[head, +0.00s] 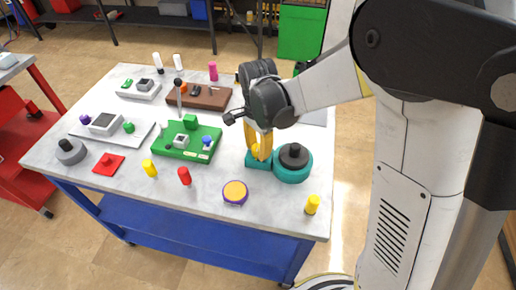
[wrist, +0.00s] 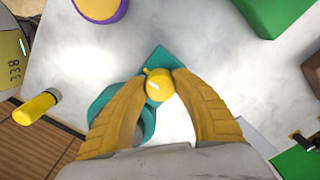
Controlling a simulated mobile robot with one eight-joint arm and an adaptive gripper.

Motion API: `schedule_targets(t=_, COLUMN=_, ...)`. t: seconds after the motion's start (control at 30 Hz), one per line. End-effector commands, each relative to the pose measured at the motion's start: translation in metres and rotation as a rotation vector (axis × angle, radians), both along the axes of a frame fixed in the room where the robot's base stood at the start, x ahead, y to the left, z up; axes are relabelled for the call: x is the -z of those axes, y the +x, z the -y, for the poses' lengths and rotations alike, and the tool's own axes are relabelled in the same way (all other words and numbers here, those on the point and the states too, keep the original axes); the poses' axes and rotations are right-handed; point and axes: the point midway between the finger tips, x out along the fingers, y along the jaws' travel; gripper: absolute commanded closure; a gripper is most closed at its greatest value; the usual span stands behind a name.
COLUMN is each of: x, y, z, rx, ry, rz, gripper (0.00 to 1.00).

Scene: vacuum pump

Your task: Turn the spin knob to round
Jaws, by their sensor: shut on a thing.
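The spin knob is a yellow round knob (wrist: 158,85) with a white mark on top, standing on a teal base (wrist: 162,58). My gripper (wrist: 161,77) has its two yellow fingers closed around the knob, one on each side. In the head view my gripper (head: 259,150) points down over the teal base (head: 251,165) near the table's right side. The fingers hide much of the knob there. The white mark runs slightly tilted from horizontal in the wrist view. I see no label on the base that I can read.
A teal round unit (head: 292,173) with a black top stands right beside the base. A purple disc with an orange top (head: 235,191) lies in front. A green board (head: 186,146) is to the left. A yellow peg (head: 312,204) stands near the front right corner.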

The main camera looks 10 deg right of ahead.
Motion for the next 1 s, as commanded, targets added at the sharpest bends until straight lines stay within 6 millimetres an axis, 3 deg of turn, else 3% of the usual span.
schedule_targets(t=0.17, x=0.0, y=-0.001, z=0.0, rx=0.0, ry=0.0, rz=-0.001, gripper=0.99)
schedule_targets(t=0.2, x=0.0, y=-0.001, z=0.0, rx=-0.001, ry=0.0, rz=-0.001, gripper=0.6)
schedule_targets(t=0.27, x=0.0, y=-0.001, z=0.0, rx=-0.001, ry=0.0, rz=-0.001, gripper=0.45)
schedule_targets(t=0.67, x=-0.008, y=0.0, z=0.0, rx=-0.001, ry=0.0, rz=0.0, gripper=0.45)
schedule_targets(t=1.0, x=-0.078, y=0.0, z=0.0, rx=-0.001, ry=0.001, rz=0.0, gripper=0.45)
